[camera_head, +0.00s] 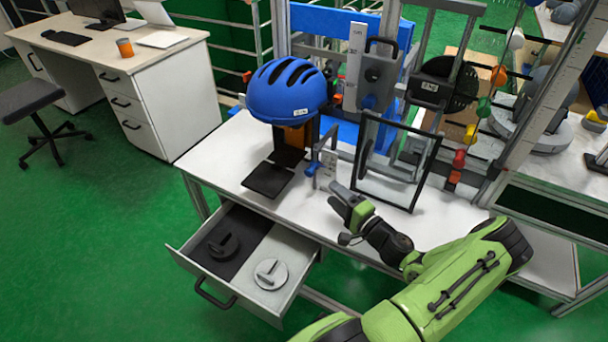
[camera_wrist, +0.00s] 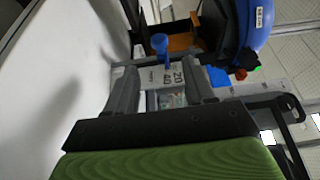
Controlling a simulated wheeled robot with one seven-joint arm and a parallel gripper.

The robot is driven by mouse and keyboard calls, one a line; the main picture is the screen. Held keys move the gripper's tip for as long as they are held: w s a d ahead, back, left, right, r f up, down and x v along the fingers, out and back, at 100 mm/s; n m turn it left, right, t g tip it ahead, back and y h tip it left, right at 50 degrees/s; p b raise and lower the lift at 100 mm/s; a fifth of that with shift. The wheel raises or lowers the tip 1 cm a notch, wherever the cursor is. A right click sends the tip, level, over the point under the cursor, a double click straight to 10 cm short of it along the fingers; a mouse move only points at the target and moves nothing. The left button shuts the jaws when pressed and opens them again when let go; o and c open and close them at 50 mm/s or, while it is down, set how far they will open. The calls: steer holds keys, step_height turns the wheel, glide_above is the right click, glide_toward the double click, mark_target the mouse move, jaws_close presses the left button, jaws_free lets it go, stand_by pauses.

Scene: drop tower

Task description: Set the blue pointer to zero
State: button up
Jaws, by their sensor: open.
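The blue pointer (camera_head: 311,168) sits beside a small upright scale plate (camera_head: 329,160) at the front of the white bench. In the wrist view the blue pointer (camera_wrist: 160,45) has a round head and a stem lying near the white scale plate (camera_wrist: 150,77), where 20 and 40 can be read. Its exact reading cannot be told. My green and grey gripper (camera_head: 342,200) is just right of and in front of the pointer and scale. In the wrist view my gripper (camera_wrist: 160,92) is open, its fingers apart with nothing gripped; the pointer is beyond the fingertips.
A blue helmet (camera_head: 287,90) sits on a stand behind the pointer. A clear framed shield (camera_head: 394,160) stands close to my gripper's right. An open drawer (camera_head: 250,245) holding round weights juts out in front. Black plates (camera_head: 268,180) lie left of the pointer.

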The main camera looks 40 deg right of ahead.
mark_target(312, 175)
steer(key=w, duration=0.4)
steer(key=w+b, duration=0.1)
steer(key=w, duration=0.7)
steer(key=shift+d+b, duration=0.25)
steer(key=shift+b, duration=0.05)
steer(key=shift+c, duration=0.2)
jaws_close()
